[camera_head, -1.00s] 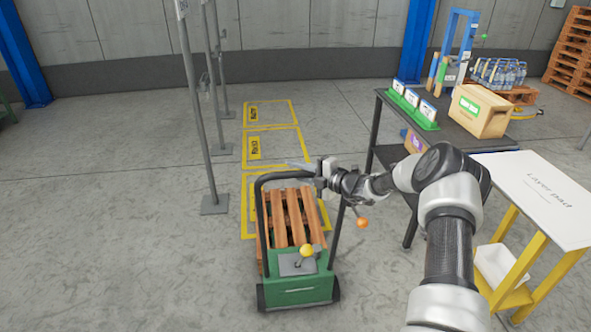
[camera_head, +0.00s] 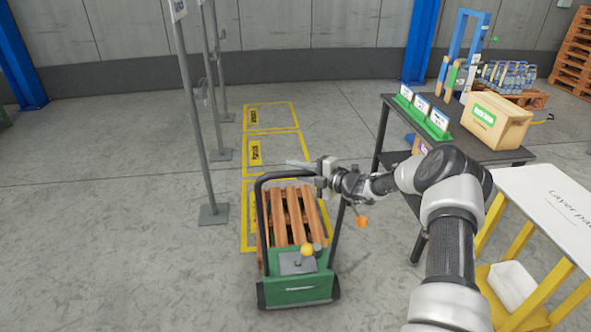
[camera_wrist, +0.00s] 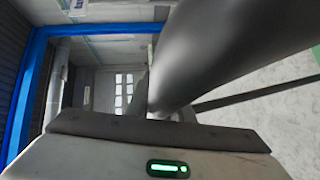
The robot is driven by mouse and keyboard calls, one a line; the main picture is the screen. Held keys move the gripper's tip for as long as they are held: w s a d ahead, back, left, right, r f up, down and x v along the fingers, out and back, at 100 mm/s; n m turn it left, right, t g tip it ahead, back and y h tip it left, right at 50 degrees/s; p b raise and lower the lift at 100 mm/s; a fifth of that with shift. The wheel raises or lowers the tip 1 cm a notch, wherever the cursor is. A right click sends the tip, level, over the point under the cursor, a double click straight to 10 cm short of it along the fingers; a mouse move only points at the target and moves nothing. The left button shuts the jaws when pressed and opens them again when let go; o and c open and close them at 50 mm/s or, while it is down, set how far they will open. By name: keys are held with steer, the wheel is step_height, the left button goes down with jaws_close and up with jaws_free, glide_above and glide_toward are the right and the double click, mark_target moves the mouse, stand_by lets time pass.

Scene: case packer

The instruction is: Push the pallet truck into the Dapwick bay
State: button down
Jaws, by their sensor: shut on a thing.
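The green pallet truck (camera_head: 298,290) stands low in the middle of the head view, with a wooden pallet (camera_head: 292,218) on it and a dark hoop handle. My gripper (camera_head: 322,174) is shut on the upper right of that handle (camera_head: 270,178). In the wrist view the dark handle bar (camera_wrist: 215,50) runs close in front of my gripper. Yellow-outlined floor bays (camera_head: 270,116) lie in a row ahead of the truck. The truck overlaps the nearest bay (camera_head: 249,212) and hides most of it. The bay labels are too small to read.
Grey sign posts on floor plates (camera_head: 213,214) line the left side of the bays. A dark table (camera_head: 455,128) with a cardboard box (camera_head: 496,120) stands to the right. A yellow-framed stand (camera_head: 497,222) is nearer right. Floor between the bays and table is clear.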

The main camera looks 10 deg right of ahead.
steer(key=c, duration=1.6)
jaws_free()
steer(key=shift+r, duration=0.3)
steer(key=shift+o, duration=0.2)
steer(key=shift+f, duration=0.15)
steer(key=shift+d, duration=0.1)
steer(key=v, duration=1.7)
steer(key=shift+s, duration=0.2)
